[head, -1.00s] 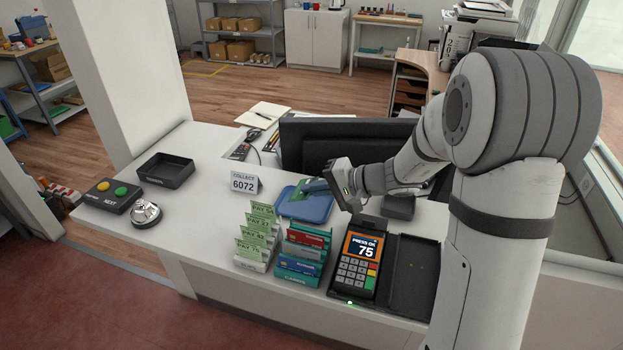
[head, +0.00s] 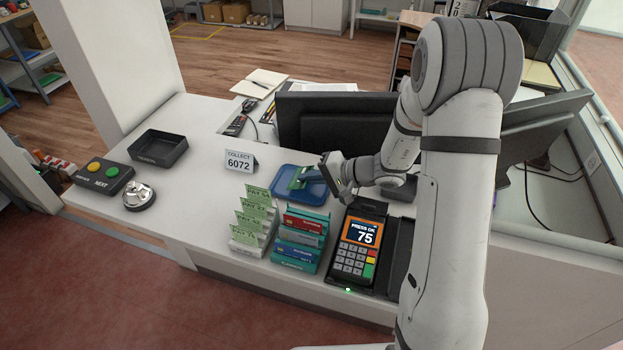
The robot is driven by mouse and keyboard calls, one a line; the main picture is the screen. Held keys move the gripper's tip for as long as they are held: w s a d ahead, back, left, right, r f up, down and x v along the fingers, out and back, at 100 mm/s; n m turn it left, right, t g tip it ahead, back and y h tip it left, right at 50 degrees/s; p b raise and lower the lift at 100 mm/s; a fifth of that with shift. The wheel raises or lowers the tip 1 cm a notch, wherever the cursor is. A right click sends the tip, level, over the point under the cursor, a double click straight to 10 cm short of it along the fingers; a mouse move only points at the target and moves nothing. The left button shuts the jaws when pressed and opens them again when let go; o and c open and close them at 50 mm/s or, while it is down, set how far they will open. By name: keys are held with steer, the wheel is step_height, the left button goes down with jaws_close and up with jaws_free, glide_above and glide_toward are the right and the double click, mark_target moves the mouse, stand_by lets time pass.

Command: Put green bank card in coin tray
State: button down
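The green bank card (head: 298,178) shows as a small green shape at the blue tray (head: 316,192), which looks like the coin tray. It appears tilted, and I cannot tell whether it rests in the tray or is just above it. My gripper (head: 314,177) reaches in from the right, with its fingertips right at the card. The fingers are small and partly hidden, so I cannot tell whether they are closed on it.
A card terminal (head: 359,247) reading "PRESS OK 75" stands front right. A "COLLECT 6072" sign (head: 240,161), black tray (head: 158,149), bell (head: 139,196) and button box (head: 103,178) are left.

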steer(key=shift+f, duration=0.65)
steer(key=shift+f, duration=0.15)
steer(key=c, duration=2)
jaws_free()
